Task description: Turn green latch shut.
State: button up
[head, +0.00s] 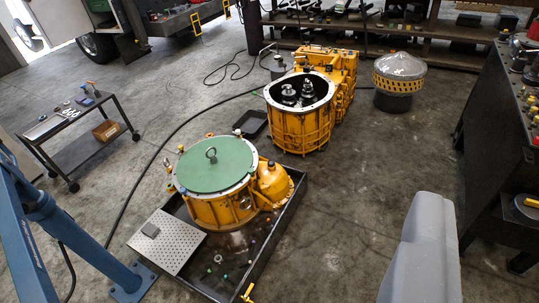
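A yellow round transmission housing (222,213) stands in a black tray in the middle of the view. A flat green lid (205,178) with an upright ring on top covers it. Small coloured fittings sit around its rim, among them an orange one (181,148) and a red one (271,163). They are too small for me to tell which is the green latch or how it is turned. A small green piece (225,277) lies in the tray. My gripper is not in view; a grey, blurred shape at lower right seems to be part of my arm.
The black tray (273,228) carries a perforated plate (180,252) and small loose parts. A second, open yellow housing (302,128) stands behind. A blue stand (75,240) is at lower left, a tool cart (85,150) at left, a dark bench (490,150) at right. Floor at centre right is clear.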

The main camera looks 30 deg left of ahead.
aim_at(251, 171)
jog(key=z, duration=0.05)
jog(key=i, duration=3.2)
jog(key=u, duration=1.4)
